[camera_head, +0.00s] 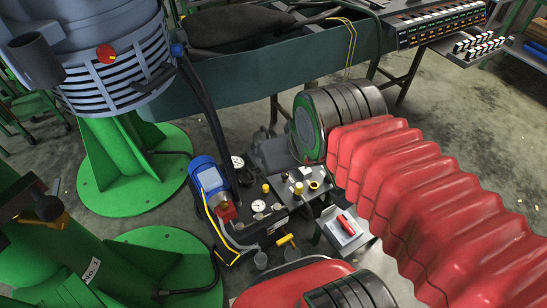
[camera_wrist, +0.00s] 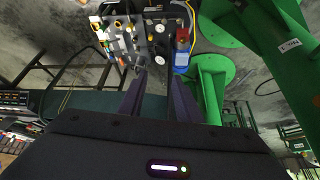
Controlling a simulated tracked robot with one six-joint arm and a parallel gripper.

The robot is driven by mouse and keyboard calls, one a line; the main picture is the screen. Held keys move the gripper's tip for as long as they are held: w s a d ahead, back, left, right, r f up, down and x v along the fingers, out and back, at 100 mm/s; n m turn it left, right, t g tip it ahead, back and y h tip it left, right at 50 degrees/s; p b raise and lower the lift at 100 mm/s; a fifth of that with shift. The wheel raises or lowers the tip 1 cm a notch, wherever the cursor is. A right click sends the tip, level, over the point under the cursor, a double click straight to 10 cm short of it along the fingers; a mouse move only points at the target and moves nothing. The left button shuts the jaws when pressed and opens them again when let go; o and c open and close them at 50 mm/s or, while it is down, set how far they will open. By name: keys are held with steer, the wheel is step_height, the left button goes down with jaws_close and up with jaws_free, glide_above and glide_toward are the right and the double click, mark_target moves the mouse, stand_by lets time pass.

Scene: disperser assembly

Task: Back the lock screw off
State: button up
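I cannot tell which part is the lock screw; no screw is clearly made out. A hydraulic unit with a dark valve panel (camera_head: 272,212) stands on the floor, bearing gauges, small knobs and yellow fittings. A blue motor (camera_head: 208,182) is at its left. In the wrist view the panel (camera_wrist: 150,35) is at the top, and the blue motor (camera_wrist: 181,57) is right of it. My gripper (camera_wrist: 158,78) shows two dark fingers apart with nothing between them, pointing toward the unit. They look clear of it. I cannot make out the gripper in the head view.
A grey ribbed machine (camera_head: 115,65) on a green stand (camera_head: 130,165) is at upper left. A second green stand (camera_head: 170,260) is at lower left. A box with a red switch (camera_head: 346,225) sits right of the unit. A dark green beam (camera_head: 270,75) crosses behind.

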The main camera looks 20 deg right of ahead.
steer(key=shift+o, duration=0.6)
steer(key=shift+o, duration=1.4)
steer(key=shift+w+d+r, duration=0.1)
steer(key=shift+w, duration=0.3)
steer(key=w+d+f+m+h, duration=0.1)
steer(key=w+d+f, duration=0.1)
steer(key=w, duration=0.6)
steer(key=w+d+f+m, duration=0.1)
steer(key=w+d+f, duration=0.1)
steer(key=w, duration=0.6)
steer(key=w+d+f+m+h, duration=0.1)
steer(key=w+d+f, duration=0.1)
steer(key=w, duration=0.7)
steer(key=w+d+f+m+g, duration=0.15)
steer(key=w+d+f, duration=0.25)
steer(key=w+f, duration=1)
steer(key=w+d+f+m, duration=0.1)
steer(key=w+f, duration=0.1)
steer(key=f, duration=1.4)
steer(key=w+d+f+m, duration=0.1)
steer(key=w+f, duration=0.1)
steer(key=f, duration=1.5)
steer(key=shift+w+h, duration=0.3)
steer(key=shift+w, duration=0.1)
steer(key=shift+d, duration=0.1)
